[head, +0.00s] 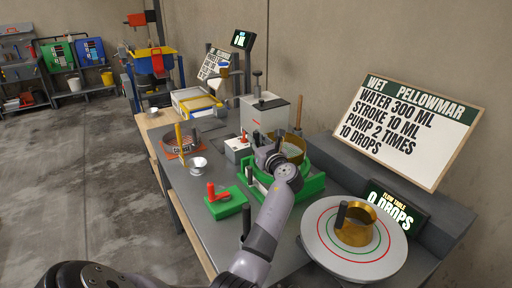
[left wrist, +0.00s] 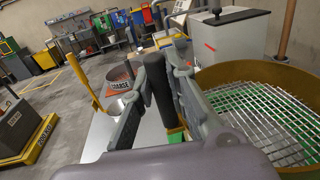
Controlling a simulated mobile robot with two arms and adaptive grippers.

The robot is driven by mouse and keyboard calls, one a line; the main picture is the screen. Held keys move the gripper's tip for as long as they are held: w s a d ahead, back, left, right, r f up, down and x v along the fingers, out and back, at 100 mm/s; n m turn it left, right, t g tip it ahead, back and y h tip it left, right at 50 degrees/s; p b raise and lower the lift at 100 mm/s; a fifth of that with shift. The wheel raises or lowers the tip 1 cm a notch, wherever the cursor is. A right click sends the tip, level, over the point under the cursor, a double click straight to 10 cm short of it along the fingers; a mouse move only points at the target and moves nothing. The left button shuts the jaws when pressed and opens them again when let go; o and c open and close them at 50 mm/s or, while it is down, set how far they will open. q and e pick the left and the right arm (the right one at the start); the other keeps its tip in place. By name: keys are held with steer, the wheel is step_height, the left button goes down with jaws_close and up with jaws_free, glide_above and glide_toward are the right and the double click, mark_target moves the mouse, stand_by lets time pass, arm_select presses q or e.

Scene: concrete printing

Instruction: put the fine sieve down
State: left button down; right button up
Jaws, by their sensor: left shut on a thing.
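The fine sieve (head: 291,147) is a brass-coloured ring with a wire mesh and a dark handle. My left gripper (head: 270,158) is shut on that handle. In the left wrist view the gripper (left wrist: 160,85) has its fingers on both sides of the upright black handle, and the sieve's brass wall (left wrist: 245,72) and mesh are to the right. The sieve is over or on a green round stand (head: 312,183); I cannot tell whether they touch. My right gripper is not in view.
A grey sieve (head: 182,138) is on an orange mat marked COARSE. A white cup (head: 198,164) and a green block with a red handle (head: 225,203) stand near the table's left edge. The flow table (head: 330,252) holds a brass ring. A grey pump box (head: 262,115) stands behind.

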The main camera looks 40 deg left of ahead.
arm_select(q)
step_height(320, 180, down, 2)
steer(key=shift+f, duration=0.35)
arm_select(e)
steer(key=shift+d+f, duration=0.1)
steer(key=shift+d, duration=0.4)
arm_select(q)
steer(key=shift+f, duration=0.15)
steer(key=c, duration=1.6)
jaws_free()
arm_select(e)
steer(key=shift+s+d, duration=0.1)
